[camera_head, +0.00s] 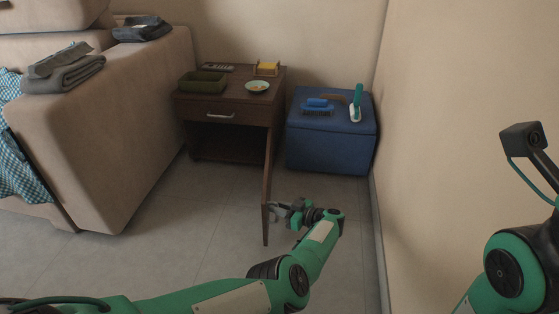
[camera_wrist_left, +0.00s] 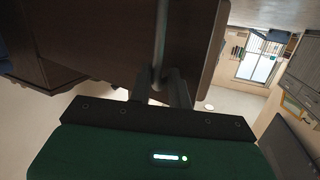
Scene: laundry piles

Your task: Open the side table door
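The dark brown side table (camera_head: 229,112) stands against the back wall beside the sofa. Its door (camera_head: 267,190) is swung wide open toward me and shows nearly edge-on; the lower compartment (camera_head: 225,143) is exposed and dark. My left gripper (camera_head: 278,212) is at the door's outer face, on its right side. In the left wrist view, the gripper's two fingers (camera_wrist_left: 160,80) close around the metal door handle (camera_wrist_left: 161,40), with the door panel (camera_wrist_left: 105,40) behind. My right arm shows at the right edge; its gripper is out of view.
A blue ottoman (camera_head: 330,145) with brushes on it stands right of the table. The sofa (camera_head: 110,120) is at left, with folded clothes. A tray (camera_head: 203,82), remote and bowl (camera_head: 257,87) sit on the table. The right wall is close; the floor before the table is clear.

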